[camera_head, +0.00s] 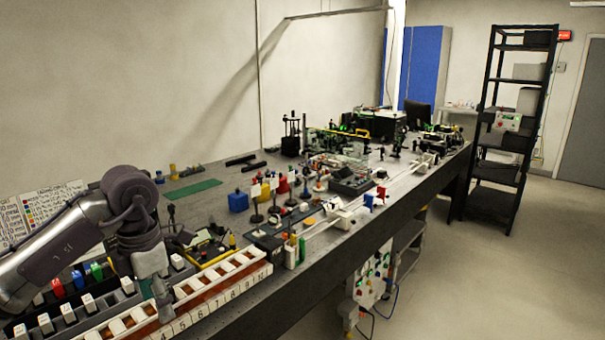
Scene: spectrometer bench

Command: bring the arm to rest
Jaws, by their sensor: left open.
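My left arm comes in from the left, with a grey forearm and a dark purple-grey wrist joint. My left gripper (157,285) points down over the near end of the bench, at the long white numbered rack (213,306). I see no object held in it. The gripper covers part of the rack, and I cannot tell whether its fingertips touch it. My right gripper is not in view.
The dark bench (300,283) runs away to the right. Close to my left gripper are white-labelled blocks (68,312) and a yellow-edged tray (217,258). A blue block (238,201) and a green mat (192,190) lie beyond. The floor (500,270) at right is clear.

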